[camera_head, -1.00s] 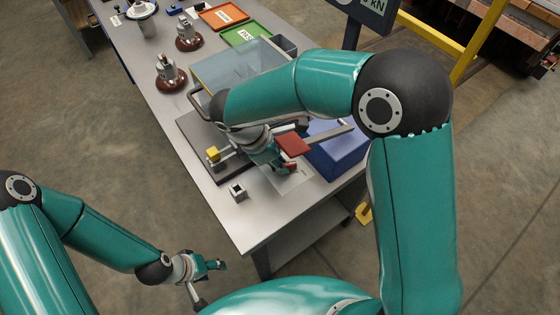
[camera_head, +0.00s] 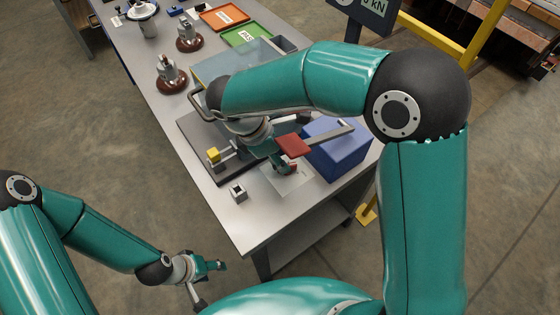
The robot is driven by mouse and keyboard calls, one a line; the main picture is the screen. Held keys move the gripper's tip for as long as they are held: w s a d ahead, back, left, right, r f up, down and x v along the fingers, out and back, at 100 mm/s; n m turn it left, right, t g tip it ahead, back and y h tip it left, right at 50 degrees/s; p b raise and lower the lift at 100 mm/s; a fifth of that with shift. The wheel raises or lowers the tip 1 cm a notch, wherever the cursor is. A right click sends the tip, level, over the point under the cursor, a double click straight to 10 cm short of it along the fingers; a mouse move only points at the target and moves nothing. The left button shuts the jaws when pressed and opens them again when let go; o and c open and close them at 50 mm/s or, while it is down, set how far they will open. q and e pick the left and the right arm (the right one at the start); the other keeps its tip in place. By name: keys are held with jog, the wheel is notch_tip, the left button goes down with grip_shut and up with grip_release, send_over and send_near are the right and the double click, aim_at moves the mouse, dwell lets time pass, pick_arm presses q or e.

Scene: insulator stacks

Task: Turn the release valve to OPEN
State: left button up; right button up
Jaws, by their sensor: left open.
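A blue box (camera_head: 338,158) stands at the table's near right corner, with a grey bar (camera_head: 330,138) ending in a red block (camera_head: 292,146). A small red piece (camera_head: 293,168) shows low beside the box; I cannot tell for certain whether it is the release valve. My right gripper (camera_head: 284,166) points down right at this red piece, below the red block. Its fingers are small and partly hidden, so I cannot tell whether they hold it. My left gripper (camera_head: 219,266) is open and empty, low at the left, off the table.
A dark plate with a yellow block (camera_head: 213,155) and a clear guard (camera_head: 232,62) lies left of the box. A small metal cube (camera_head: 238,192) stands near the front edge. Brown insulators (camera_head: 171,80), an orange tray (camera_head: 222,17) and a green tray (camera_head: 246,36) are further back.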

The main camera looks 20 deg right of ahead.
notch_tip(320, 180, up, 7)
dwell(0.3)
jog(key=a+r+p, duration=0.4)
jog(key=a+r, duration=0.1)
jog(key=x, duration=1.6)
jog(key=shift+w+f, duration=0.1)
jog(key=shift+c, duration=0.3)
grip_shut()
